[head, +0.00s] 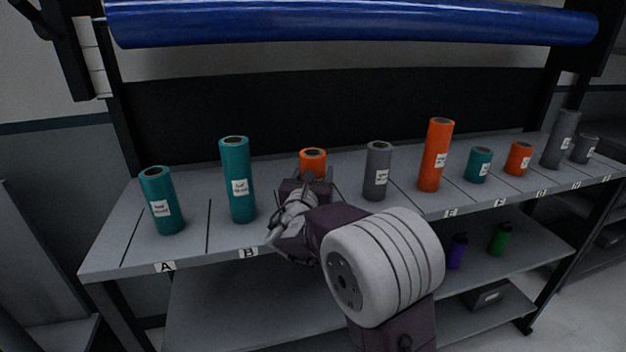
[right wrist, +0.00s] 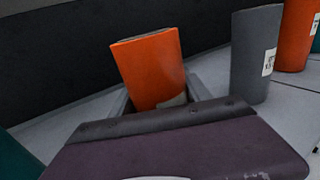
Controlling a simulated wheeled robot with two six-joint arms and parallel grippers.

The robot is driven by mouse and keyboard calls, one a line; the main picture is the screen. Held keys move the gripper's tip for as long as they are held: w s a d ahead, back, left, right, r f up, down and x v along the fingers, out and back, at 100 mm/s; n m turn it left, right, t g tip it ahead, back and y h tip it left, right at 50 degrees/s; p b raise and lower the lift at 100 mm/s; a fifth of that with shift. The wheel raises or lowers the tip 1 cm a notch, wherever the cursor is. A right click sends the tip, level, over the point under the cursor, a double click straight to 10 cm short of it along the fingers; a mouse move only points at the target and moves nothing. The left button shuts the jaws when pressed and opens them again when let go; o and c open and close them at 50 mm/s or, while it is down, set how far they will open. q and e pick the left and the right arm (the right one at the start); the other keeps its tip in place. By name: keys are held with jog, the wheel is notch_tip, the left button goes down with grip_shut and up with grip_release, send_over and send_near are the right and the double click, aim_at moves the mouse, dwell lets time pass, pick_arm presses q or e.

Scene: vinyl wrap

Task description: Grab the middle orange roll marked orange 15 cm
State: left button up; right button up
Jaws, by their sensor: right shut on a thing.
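The orange roll (head: 313,158) stands in the slot between the tall teal roll and the medium grey roll. My right gripper (head: 309,184) reaches in from the front and is shut on this orange roll, hiding its lower part. In the right wrist view the same orange roll (right wrist: 148,68) rises behind my dark gripper body (right wrist: 180,135), leaning left in the picture. Part of a pale label shows low on it, too covered to read. The fingertips are hidden. My left gripper is not in view.
Close neighbours are the tall teal roll (head: 237,180) on the left and the grey roll (head: 378,171) on the right. A tall orange roll (head: 435,155) and a short orange roll (head: 519,158) stand further right. A big blue roll (head: 350,24) hangs above the shelf (head: 118,246).

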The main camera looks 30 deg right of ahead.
jog(key=s+d+r+p, duration=0.1)
jog(key=s+d+r, duration=0.4)
jog(key=s+r, duration=0.5)
jog(key=shift+s+r, duration=0.4)
jog(key=shift+r, duration=0.05)
